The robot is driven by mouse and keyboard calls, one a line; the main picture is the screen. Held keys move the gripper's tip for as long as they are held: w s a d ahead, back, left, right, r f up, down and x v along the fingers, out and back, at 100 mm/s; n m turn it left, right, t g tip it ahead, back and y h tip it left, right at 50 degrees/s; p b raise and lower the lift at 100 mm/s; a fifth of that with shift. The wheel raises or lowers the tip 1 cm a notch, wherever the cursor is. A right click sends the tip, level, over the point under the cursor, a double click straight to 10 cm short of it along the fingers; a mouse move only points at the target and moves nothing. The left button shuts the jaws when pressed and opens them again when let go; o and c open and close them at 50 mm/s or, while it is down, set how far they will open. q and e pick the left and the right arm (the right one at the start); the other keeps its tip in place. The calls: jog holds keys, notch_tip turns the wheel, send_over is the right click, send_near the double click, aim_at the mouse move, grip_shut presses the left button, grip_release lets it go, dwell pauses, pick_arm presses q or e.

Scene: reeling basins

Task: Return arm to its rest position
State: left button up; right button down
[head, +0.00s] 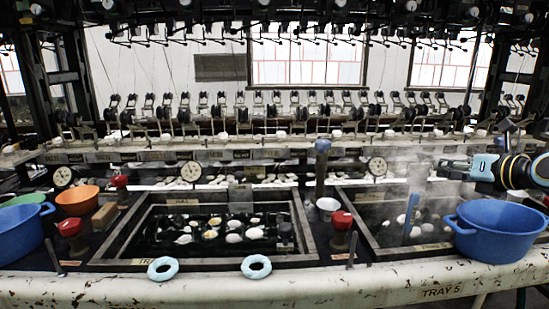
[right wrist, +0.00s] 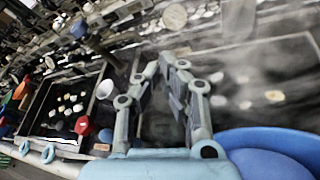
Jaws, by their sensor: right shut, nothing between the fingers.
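My right gripper (head: 446,168) is at the right of the head view, on the arm that comes in from the right edge. It hangs above the right basin (head: 352,222) and is above and behind the blue tub (head: 497,232). In the right wrist view, its two fingers (right wrist: 173,62) come together at the tips with nothing held. Steam blurs the area behind the fingers. My left gripper is not in view.
The left basin (head: 112,246) holds several pale cocoons in dark water. Pale blue rings (head: 256,267) lie on the front ledge. An orange bowl (head: 76,199) stands left.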

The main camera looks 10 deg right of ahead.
jog(key=s+a+r+m+t+h, duration=0.5)
jog(key=a+m, duration=0.3)
jog(key=m, duration=0.5)
jog(key=s+f+m+g+h, duration=0.2)
jog(key=s+f+m+g, duration=0.25)
jog(key=s+m, duration=0.3)
jog(key=s+f+m+g+h, duration=0.3)
jog(key=s+f+m, duration=0.3)
jog(key=s+m, duration=0.15)
jog(key=s+a+f+m+g+y, duration=0.2)
jog(key=s+a+f+g+y, duration=0.15)
jog(key=s+a, duration=0.45)
jog(key=s+a+f+m+g+y, duration=0.25)
jog(key=s+a+f+g, duration=0.2)
jog(key=s, duration=0.45)
jog(key=s+d+f+g+b, duration=0.1)
jog(key=s+f, duration=0.1)
jog(key=f, duration=1.3)
jog(key=s+d+f+g, duration=0.1)
jog(key=s+f, duration=0.1)
jog(key=f, duration=1.2)
jog(key=s+f+y, duration=0.1)
jog(key=s+f, duration=1.3)
jog(key=s, duration=0.3)
jog(key=shift+d+f+g+b, duration=0.2)
jog(key=shift+d+g+b, duration=0.15)
jog(key=shift+g, duration=0.1)
